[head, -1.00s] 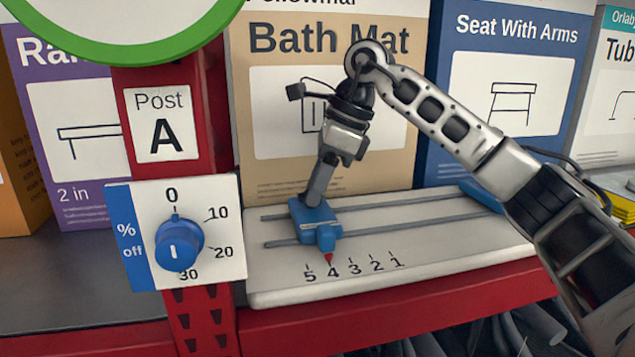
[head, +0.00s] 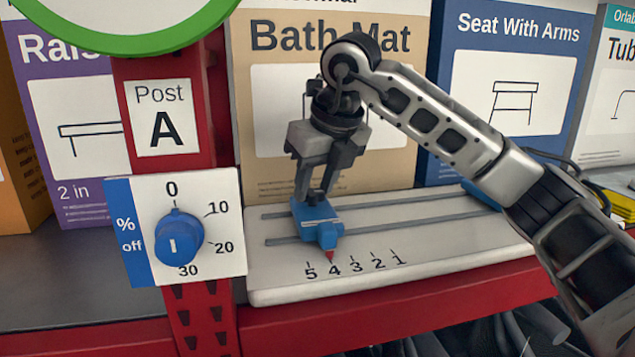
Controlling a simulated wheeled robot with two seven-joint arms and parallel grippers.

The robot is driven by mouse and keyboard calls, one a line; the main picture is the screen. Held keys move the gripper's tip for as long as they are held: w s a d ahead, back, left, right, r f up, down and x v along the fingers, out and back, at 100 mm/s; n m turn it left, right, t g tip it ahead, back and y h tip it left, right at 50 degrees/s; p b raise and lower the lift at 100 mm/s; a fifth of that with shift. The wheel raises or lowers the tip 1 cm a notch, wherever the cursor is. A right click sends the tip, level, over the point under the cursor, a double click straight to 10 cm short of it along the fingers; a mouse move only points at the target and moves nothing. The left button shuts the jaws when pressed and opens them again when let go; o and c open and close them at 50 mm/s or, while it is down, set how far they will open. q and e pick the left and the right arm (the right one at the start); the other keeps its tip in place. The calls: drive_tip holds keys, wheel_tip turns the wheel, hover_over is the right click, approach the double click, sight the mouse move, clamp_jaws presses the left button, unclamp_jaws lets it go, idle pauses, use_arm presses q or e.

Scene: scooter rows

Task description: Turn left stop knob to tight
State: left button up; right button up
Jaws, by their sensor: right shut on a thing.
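The left stop (head: 316,222) is a blue block on two grey rails of a white board, with its red pointer at the 4 mark. My right gripper (head: 314,193) comes down onto the top of this stop from above. Its fingers are closed around the stop's knob, which is mostly hidden between the fingertips. I cannot read any tight or loose marking on it. A second blue stop (head: 483,194) sits at the right end of the rails, partly behind my right arm. My left gripper is not in view.
A blue dial (head: 179,238) on a white "% off" plate stands left of the board, below the Post A sign (head: 160,118). A Bath Mat box (head: 400,165) and a Seat With Arms box (head: 505,75) stand close behind the rails. The board's front right is clear.

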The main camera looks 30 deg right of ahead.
drive_tip(key=m, duration=0.1)
drive_tip(key=m+h, duration=0.1)
drive_tip(key=m, duration=0.2)
drive_tip(key=shift+a+m+h, duration=0.25)
drive_tip(key=shift+m+h, duration=0.05)
drive_tip(key=shift+h, duration=0.1)
drive_tip(key=m+h, duration=0.1)
drive_tip(key=m, duration=0.2)
drive_tip(key=shift+a+r+g+p, duration=0.1)
drive_tip(key=shift+r+g+p, duration=0.05)
drive_tip(key=shift+g+p, duration=0.2)
drive_tip(key=shift+w+m+h+p, duration=0.1)
drive_tip(key=shift+m+h+p, duration=0.25)
drive_tip(key=shift+m, duration=0.45)
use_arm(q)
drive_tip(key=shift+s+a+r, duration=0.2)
use_arm(e)
drive_tip(key=shift+g, duration=0.25)
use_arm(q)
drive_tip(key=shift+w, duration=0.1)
use_arm(e)
drive_tip(key=shift+m, duration=0.3)
drive_tip(key=o, duration=1)
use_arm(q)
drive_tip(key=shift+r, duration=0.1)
use_arm(e)
drive_tip(key=shift+a, duration=0.1)
